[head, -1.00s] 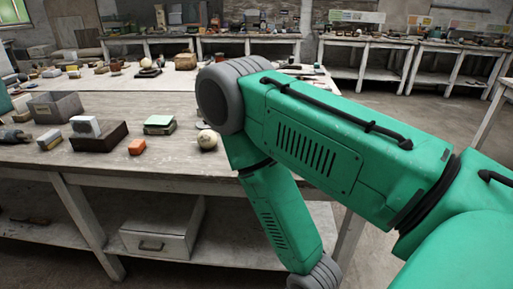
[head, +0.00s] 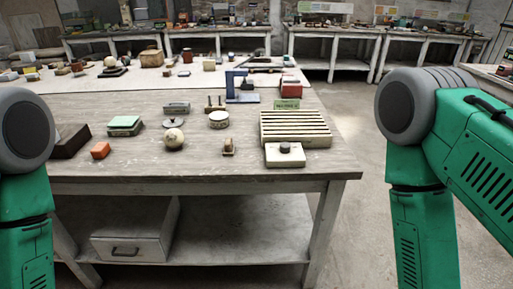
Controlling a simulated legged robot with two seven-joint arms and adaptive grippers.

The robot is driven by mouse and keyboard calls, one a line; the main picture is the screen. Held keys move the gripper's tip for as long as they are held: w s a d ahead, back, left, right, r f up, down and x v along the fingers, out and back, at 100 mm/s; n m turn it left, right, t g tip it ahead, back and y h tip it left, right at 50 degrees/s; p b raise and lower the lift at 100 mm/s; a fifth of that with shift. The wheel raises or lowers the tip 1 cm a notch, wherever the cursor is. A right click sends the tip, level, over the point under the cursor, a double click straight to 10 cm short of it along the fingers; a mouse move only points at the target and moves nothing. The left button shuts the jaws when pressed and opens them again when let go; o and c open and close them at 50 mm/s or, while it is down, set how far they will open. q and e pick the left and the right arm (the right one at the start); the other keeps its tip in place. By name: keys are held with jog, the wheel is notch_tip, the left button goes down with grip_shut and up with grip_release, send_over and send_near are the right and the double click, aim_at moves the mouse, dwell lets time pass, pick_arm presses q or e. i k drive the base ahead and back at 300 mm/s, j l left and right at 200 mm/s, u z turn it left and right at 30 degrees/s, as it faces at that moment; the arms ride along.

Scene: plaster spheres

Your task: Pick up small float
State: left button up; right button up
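I cannot tell for certain which item is the small float. A small brown wooden piece with an upright part (head: 228,147) stands near the front edge of the workbench (head: 200,167). A grey block with a handle-like top (head: 176,107) lies farther back. My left arm shows at the left edge and my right arm at the right. Both arms bend down out of the picture, and neither gripper shows. Nothing visible of my arms touches these items.
A drawer box (head: 135,232) sits on the shelf below. Floor to the right is open.

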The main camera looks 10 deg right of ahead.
aim_at(229, 149)
jog(key=i+j+z, duration=0.1)
jog(key=i+j, duration=0.4)
jog(key=i+j+z, duration=0.1)
jog(key=i+j, duration=0.4)
jog(key=j, duration=0.25)
